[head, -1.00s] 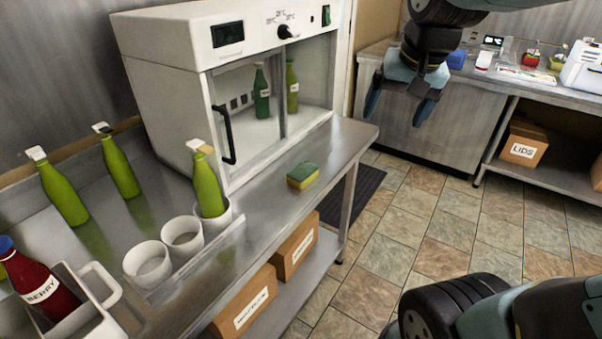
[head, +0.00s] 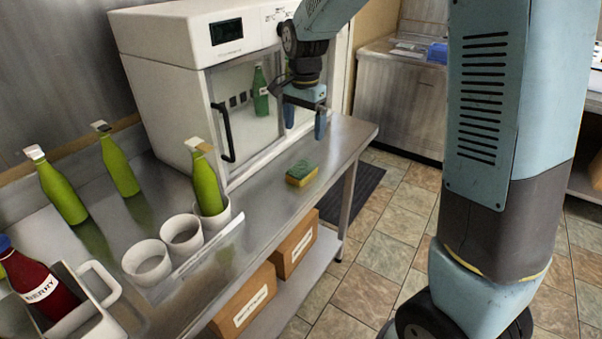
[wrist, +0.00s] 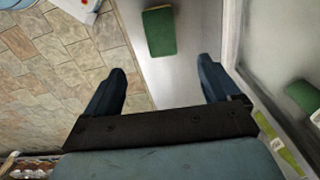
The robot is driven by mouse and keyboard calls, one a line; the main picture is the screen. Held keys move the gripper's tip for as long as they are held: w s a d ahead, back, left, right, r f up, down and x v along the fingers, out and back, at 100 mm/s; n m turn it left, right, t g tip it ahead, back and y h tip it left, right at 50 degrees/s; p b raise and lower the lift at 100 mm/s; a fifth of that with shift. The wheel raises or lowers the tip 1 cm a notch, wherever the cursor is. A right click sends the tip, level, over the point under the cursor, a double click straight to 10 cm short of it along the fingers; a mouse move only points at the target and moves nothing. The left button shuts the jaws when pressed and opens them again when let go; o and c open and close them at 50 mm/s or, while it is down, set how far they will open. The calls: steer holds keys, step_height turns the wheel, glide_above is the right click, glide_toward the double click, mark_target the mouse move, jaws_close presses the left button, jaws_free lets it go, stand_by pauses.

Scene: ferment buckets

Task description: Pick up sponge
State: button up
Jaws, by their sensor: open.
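The sponge (head: 301,174), green on top and yellow below, lies on the steel counter (head: 262,207) near its front edge, in front of the white cabinet. In the wrist view the green face of the sponge (wrist: 159,32) shows ahead of the fingertips, between their lines. My gripper (head: 305,122) is open and empty, pointing down above the counter, higher than the sponge and beyond it toward the counter's far right end. In the wrist view my gripper (wrist: 163,78) has its fingers wide apart, with nothing between them.
White cups (head: 147,262), green bottles (head: 118,165) and a red berry bottle (head: 40,285) stand to the left. The counter around the sponge is clear. Boxes (head: 295,247) sit on the shelf below.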

mark_target(302, 167)
steer(key=f, duration=1.4)
steer(key=shift+a, duration=0.25)
steer(key=shift+c, duration=0.2)
steer(key=c, duration=1)
steer(key=shift+r, duration=0.1)
